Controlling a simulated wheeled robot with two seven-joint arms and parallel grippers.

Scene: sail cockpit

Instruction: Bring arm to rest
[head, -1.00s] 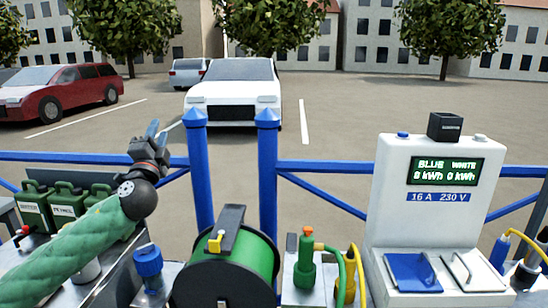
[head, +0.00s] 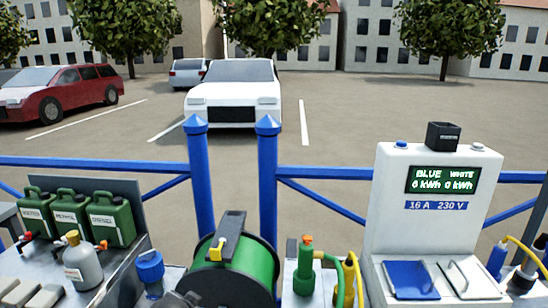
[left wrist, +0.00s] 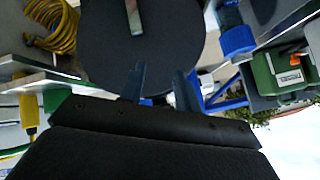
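My left gripper (left wrist: 160,78) shows in the left wrist view with its two blue-grey fingertips apart and nothing visible between them. The black round side of the cable reel (left wrist: 150,40) lies just beyond the fingertips; I cannot tell whether they touch it. In the head view the reel (head: 258,268) has a green drum, a black frame and a yellow latch. A dark grey piece at the bottom edge, left of the reel, is probably part of my left arm or gripper. The rest of that arm is hidden. My right gripper is in neither view.
A blue connector (head: 150,268) stands left of the reel. Green jerry cans (head: 110,218) and a grey bottle (head: 82,262) are at left. A green plug (head: 305,270) and a white meter pedestal (head: 430,200) are at right. A blue railing (head: 95,163) runs behind.

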